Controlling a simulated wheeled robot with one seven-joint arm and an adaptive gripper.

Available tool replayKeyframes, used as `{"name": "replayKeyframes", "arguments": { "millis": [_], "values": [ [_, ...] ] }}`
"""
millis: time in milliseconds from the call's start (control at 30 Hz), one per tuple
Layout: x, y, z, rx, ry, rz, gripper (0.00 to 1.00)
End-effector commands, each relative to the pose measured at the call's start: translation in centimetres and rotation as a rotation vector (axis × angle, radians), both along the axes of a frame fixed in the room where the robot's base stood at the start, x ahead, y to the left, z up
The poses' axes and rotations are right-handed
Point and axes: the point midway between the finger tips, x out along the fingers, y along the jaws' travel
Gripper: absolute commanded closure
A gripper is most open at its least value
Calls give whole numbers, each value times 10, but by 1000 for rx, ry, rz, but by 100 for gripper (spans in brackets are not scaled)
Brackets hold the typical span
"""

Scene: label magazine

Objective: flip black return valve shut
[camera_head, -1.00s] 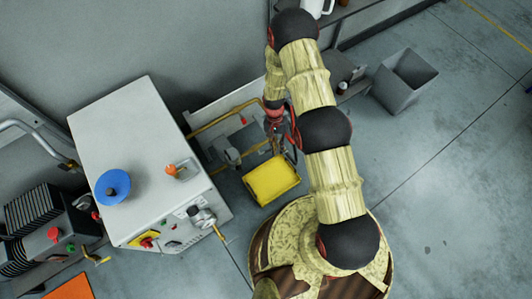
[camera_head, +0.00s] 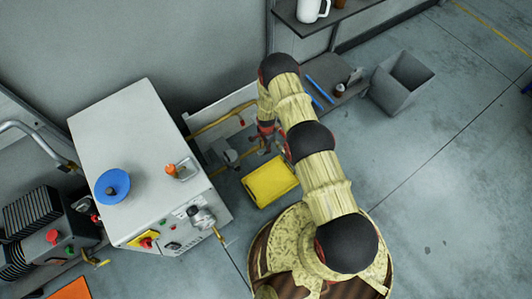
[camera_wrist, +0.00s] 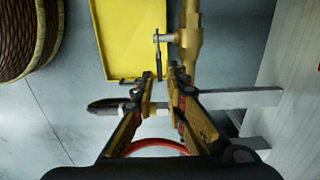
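The return valve shows in the wrist view as a brass body on a vertical brass pipe (camera_wrist: 190,40). A thin lever with a black grip (camera_wrist: 158,60) comes off its left side and points down the picture. My gripper (camera_wrist: 162,80) is open, with its fingertips on either side of the lever's lower end. A gap shows between the fingers, and I cannot tell whether either one touches the lever. In the head view my gripper (camera_head: 265,143) is at the wall pipework, and my arm partly hides that spot.
A yellow tray (camera_head: 270,182) lies on the floor below the pipework. A grey cabinet (camera_head: 130,150) stands to the left. A low shelf with blue rods (camera_head: 320,90) and a grey bin (camera_head: 402,85) are to the right. The floor at right is clear.

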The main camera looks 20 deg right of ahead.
Motion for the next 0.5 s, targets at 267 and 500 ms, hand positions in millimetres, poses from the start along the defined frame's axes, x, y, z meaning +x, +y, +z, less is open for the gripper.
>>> {"name": "replayKeyframes", "arguments": {
  "millis": [267,500],
  "values": [
    [-2,0,-47,0,3,3,86],
    [-1,0,-68,0,2,4,86]
  ]
}}
